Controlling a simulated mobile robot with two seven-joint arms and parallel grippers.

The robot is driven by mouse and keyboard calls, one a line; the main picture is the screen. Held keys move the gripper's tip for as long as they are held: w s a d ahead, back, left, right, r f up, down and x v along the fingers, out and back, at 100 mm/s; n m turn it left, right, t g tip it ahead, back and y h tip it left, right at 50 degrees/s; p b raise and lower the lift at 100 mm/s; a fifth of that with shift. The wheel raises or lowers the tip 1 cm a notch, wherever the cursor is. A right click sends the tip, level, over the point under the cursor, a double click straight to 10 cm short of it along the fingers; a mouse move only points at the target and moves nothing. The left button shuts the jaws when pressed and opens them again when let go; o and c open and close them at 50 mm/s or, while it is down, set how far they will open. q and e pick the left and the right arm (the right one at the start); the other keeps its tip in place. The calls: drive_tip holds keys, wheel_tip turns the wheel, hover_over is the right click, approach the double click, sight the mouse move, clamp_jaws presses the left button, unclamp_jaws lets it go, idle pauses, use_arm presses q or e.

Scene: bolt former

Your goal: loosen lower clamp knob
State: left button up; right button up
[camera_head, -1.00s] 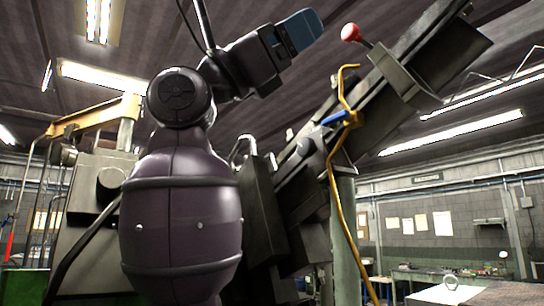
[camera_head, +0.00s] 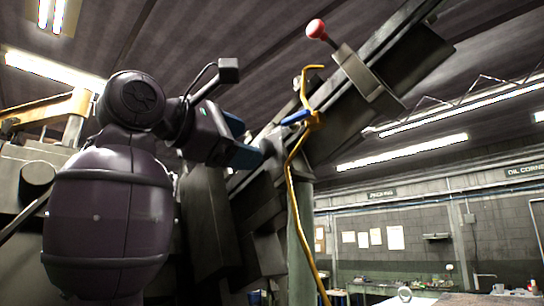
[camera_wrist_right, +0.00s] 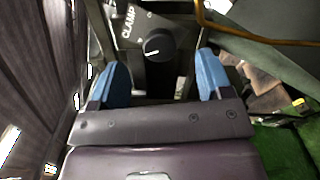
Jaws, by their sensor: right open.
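In the right wrist view a round black knob (camera_wrist_right: 158,45) with a white pointer mark sits on a dark plate beside the word CLAMP. My right gripper (camera_wrist_right: 161,62) is open, its two blue fingers standing left and right of the knob with a gap on each side. I cannot tell how deep the knob lies between the fingertips. In the head view my right gripper (camera_head: 242,139) points right, towards the machine's dark slanted body. The knob cannot be made out in the head view. My left gripper is not in view.
The machine's slanted beam (camera_head: 400,60) rises to the right, with a red ball-topped lever (camera_head: 316,28). A workbench (camera_head: 440,298) stands lower right, farther back.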

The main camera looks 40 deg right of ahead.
sight(260, 147)
drive_tip(key=d+n, duration=0.1)
drive_tip(key=n, duration=0.2)
drive_tip(key=d+n, duration=0.1)
drive_tip(key=n, duration=0.1)
drive_tip(key=d+n, duration=0.1)
drive_tip(key=n, duration=0.2)
drive_tip(key=shift+w+d+r+n, duration=0.1)
drive_tip(key=shift+d+n, duration=0.2)
drive_tip(key=shift+n+p, duration=0.6)
drive_tip(key=shift+n, duration=0.6)
drive_tip(key=shift+d, duration=0.1)
